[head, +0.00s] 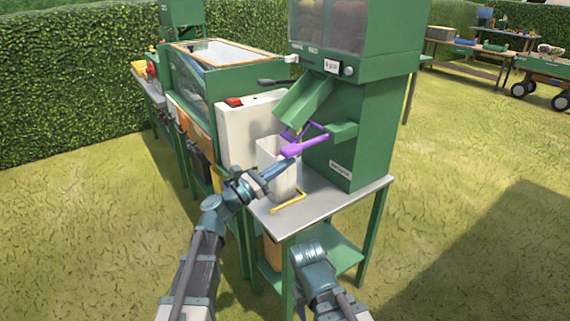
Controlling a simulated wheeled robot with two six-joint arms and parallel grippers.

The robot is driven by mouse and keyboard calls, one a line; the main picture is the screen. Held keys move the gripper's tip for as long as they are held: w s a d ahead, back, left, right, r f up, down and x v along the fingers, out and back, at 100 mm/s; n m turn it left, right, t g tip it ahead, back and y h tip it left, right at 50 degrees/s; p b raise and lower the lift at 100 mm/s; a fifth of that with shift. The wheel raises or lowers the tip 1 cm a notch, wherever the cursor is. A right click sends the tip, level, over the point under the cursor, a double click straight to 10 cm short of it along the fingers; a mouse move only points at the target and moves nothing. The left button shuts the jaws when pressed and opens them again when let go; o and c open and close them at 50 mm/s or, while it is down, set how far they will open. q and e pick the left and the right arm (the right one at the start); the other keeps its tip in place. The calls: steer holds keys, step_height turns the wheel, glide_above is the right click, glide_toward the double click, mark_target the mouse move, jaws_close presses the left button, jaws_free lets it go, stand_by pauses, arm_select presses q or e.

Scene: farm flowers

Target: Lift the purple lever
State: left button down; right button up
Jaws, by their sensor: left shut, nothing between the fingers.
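The purple lever (308,145) is on the front of the green dispenser machine (349,140), below its slanted chute (302,102). Its thick handle slopes slightly down toward the left, and a thin purple bracket shows behind it. My left gripper (284,167) is shut and empty. Its tip is just below the left end of the handle, in front of the white container (272,152). I cannot tell whether it touches the lever. My right arm is at the bottom centre, in front of the table, and its fingers do not show.
The container stands on the metal table (340,203), under the chute. A yellow bent handle (288,203) lies low at the table's front. A white box with a red switch (235,102) stands left of the container. Open grass lies to the right.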

arm_select(q)
steer(key=shift+r+y+p, duration=0.4)
steer(key=shift+r+p, duration=0.45)
steer(key=shift+p, duration=0.85)
step_height(320, 180, up, 7)
steer(key=g+y+p, duration=0.2)
steer(key=y+p, duration=0.1)
steer(key=p, duration=1.1)
steer(key=shift+g, duration=0.4)
steer(key=r+g+y+p, duration=0.1)
steer(key=p, duration=0.3)
steer(key=w+d+r+y+p, duration=0.1)
steer(key=r+p, duration=0.1)
steer(key=p, duration=0.3)
steer(key=d+r+g+y+p, duration=0.1)
steer(key=r+p, duration=0.1)
steer(key=p, duration=0.2)
steer(key=shift+w+r+g+y, duration=0.2)
steer(key=shift+w+g+y, duration=0.05)
steer(key=shift+g+y, duration=0.05)
steer(key=shift+w+d+r+p, duration=0.35)
steer(key=shift+r+p, duration=0.15)
steer(key=shift+p, duration=0.3)
steer(key=shift+w+r, duration=0.1)
